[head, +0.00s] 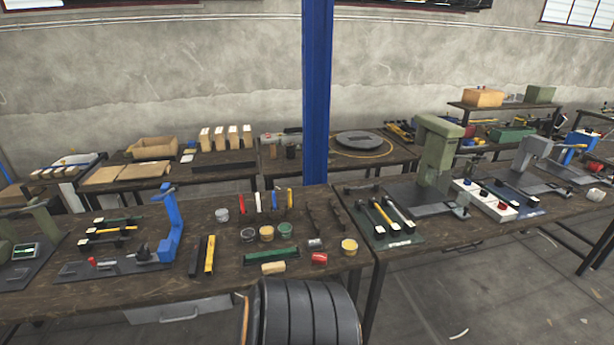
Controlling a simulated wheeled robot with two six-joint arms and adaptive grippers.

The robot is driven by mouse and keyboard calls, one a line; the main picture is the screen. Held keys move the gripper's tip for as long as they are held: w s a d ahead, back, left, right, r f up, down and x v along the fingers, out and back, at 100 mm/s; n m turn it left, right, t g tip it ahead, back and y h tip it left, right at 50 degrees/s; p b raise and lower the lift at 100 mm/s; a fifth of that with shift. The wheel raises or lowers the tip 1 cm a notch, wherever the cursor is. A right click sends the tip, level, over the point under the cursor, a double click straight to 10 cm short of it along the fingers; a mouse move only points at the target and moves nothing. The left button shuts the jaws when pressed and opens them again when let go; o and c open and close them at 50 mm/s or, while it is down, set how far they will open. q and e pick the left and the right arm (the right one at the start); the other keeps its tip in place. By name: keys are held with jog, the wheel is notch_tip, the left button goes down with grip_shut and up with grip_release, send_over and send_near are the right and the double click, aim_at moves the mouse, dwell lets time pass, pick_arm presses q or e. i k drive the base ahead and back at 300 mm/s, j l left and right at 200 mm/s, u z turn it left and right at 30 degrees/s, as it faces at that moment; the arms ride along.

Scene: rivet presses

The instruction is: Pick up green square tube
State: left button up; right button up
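A dark green bar (271,255), which looks like a green square tube, lies flat near the front edge of the centre table (205,285). A tan block (273,267) lies just in front of it. Another green bar (124,219) lies in a rack beside the blue press (171,228) on the left. A third green bar-like shape cannot be made out clearly at this distance. Neither of my grippers is in view.
A green press (435,160) stands on the right table. A blue post (317,90) rises behind.

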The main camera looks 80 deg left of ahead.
aim_at(283, 252)
jog(key=u, duration=2.95)
